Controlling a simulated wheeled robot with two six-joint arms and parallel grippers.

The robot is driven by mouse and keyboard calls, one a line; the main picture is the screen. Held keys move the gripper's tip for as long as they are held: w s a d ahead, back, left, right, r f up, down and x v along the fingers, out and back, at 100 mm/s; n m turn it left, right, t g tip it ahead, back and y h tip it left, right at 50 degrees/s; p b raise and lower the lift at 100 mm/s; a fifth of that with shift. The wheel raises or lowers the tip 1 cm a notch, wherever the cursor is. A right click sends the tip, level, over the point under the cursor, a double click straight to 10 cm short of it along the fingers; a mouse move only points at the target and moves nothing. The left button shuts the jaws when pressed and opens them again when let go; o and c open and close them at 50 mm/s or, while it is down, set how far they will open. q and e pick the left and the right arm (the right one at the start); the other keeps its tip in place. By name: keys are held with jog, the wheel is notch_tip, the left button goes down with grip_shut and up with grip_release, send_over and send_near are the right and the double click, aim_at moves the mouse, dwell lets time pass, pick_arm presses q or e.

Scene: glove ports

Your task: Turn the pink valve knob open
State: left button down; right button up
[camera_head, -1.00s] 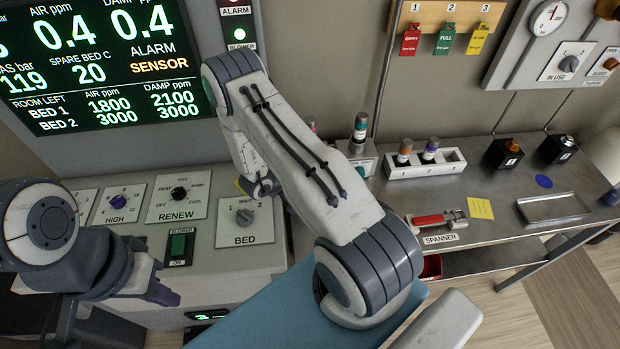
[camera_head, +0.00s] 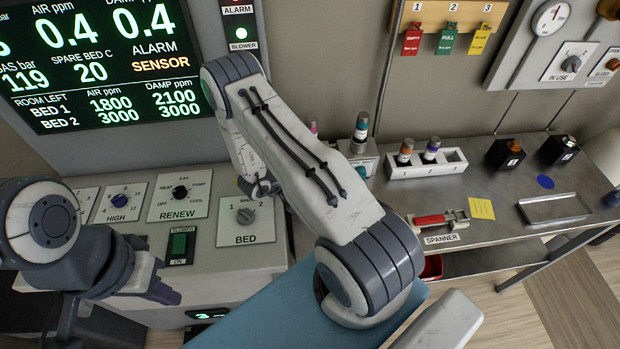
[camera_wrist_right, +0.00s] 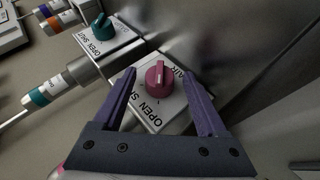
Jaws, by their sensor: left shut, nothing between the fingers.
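The pink valve knob (camera_wrist_right: 157,78) sits on a pale plate marked OPEN and SHUT in the right wrist view. A light line marks its raised grip. My right gripper (camera_wrist_right: 161,75) is open, with one finger on each side of the knob. A gap shows between the knob and each finger, and contact is not visible. In the head view my right arm hides the knob and the right gripper's fingers. My left gripper (camera_head: 162,288) is shut and empty at the lower left, in front of the console and away from the knob.
A teal knob (camera_wrist_right: 102,26) on a similar plate stands beside the pink one. The bench (camera_head: 500,222) holds a rack (camera_head: 427,163) of banded cylinders, a red-handled spanner (camera_head: 437,219) and an empty tray (camera_head: 553,209). The console's BED dial (camera_head: 245,215) is left of my right arm.

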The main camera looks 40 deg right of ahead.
jog(key=shift+a+r, duration=0.2)
jog(key=shift+a, duration=0.25)
jog(key=b+v, duration=0.3)
jog(key=v, duration=0.6)
jog(key=shift+a+r, duration=0.15)
jog(key=shift+r, duration=0.1)
